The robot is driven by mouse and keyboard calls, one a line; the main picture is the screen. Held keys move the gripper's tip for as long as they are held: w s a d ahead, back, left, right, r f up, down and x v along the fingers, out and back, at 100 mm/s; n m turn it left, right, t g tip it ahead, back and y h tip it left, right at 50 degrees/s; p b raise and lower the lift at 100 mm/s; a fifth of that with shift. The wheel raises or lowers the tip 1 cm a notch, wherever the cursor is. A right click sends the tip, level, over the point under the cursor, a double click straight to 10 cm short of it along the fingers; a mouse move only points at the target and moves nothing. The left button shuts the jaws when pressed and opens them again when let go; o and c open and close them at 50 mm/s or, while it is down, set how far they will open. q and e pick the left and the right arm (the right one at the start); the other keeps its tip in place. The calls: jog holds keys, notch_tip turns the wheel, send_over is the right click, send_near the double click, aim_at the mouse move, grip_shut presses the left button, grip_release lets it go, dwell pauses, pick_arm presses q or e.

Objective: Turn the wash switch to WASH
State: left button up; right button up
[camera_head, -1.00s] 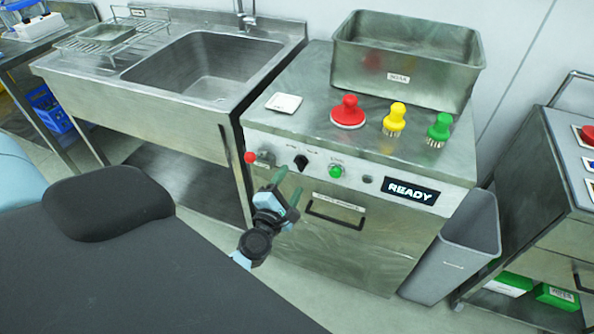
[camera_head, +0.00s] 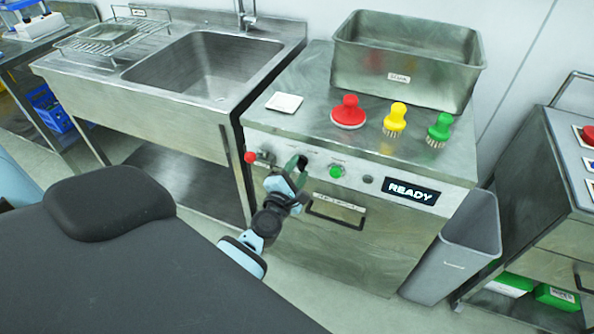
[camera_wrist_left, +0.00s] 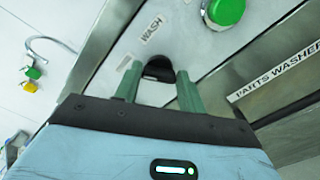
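The wash switch is a black knob (camera_head: 303,161) on the front panel of the steel parts washer (camera_head: 365,235). It sits left of a green button (camera_head: 336,171). My left gripper (camera_head: 297,170) is at the switch, its green fingers partly covering it. In the left wrist view the switch (camera_wrist_left: 158,68) shows between the tips of the two fingers (camera_wrist_left: 157,85), which are apart. I cannot tell whether the fingers touch it. A WASH label (camera_wrist_left: 152,29) is on the panel near the switch. The switch's pointing direction is unclear. My right gripper is out of view.
A red knob (camera_head: 250,157) sticks out left of the switch. A READY display (camera_head: 410,191) and a door handle (camera_head: 336,212) are on the same front. Red, yellow and green brushes and a steel tub (camera_head: 405,65) stand on top. A grey bin (camera_head: 455,248) is at right.

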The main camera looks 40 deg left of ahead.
pick_arm(q)
jog(key=shift+c, duration=1.2)
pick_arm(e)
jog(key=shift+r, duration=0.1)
pick_arm(q)
jog(key=m+p, duration=0.1)
jog(key=m, duration=0.3)
jog(key=shift+m, duration=0.4)
jog(key=m+p, duration=0.1)
jog(key=m, duration=0.1)
jog(key=shift+m, duration=0.4)
jog(key=m, duration=0.2)
jog(key=shift+f+m+p, duration=0.15)
jog(key=shift+m+p, duration=0.2)
jog(key=shift+m, duration=0.05)
jog(key=shift+f+m, duration=0.1)
jog(key=shift+m, duration=0.5)
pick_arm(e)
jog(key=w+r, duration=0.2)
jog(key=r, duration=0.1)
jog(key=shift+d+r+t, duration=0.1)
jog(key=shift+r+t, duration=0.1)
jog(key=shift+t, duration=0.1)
pick_arm(q)
jog(key=shift+m, duration=0.3)
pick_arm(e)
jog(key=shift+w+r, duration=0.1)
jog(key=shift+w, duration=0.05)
pick_arm(q)
jog(key=o, duration=1)
